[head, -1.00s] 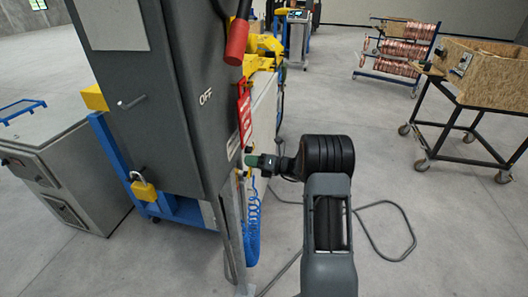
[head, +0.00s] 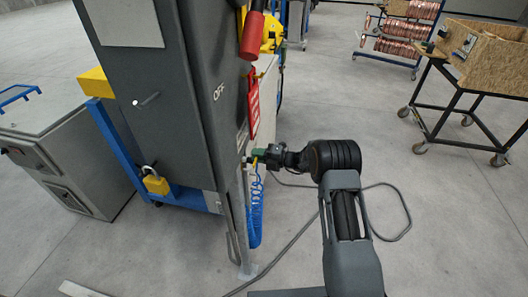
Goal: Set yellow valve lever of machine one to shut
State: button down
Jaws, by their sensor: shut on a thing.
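My gripper (head: 261,154) is at the right side of the tall grey cabinet, low down, above a coiled blue hose. It is shut on the yellow valve lever (head: 254,164), of which only a small yellow bit shows at the fingertips. The rest of the lever and the valve body are hidden by the gripper and the cabinet edge, so the lever's angle cannot be told.
The grey cabinet (head: 165,110), marked OFF, has a red handle (head: 253,36), a red tag (head: 253,108) and a yellow padlock (head: 156,184). The blue hose (head: 256,210) hangs below my gripper. A cable crosses the floor. A wooden-box cart (head: 480,95) stands right; floor between is clear.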

jog(key=shift+w+d, duration=0.1)
jog(key=shift+w, duration=0.05)
dwell(0.3)
jog(key=c, duration=1.5)
grip_release()
jog(key=o, duration=0.3)
jog(key=shift+w+f, duration=0.1)
jog(key=shift+w, duration=0.05)
jog(key=shift+o, duration=0.8)
jog(key=b+v, duration=0.3)
jog(key=v, duration=1)
jog(key=shift+s+d, duration=0.3)
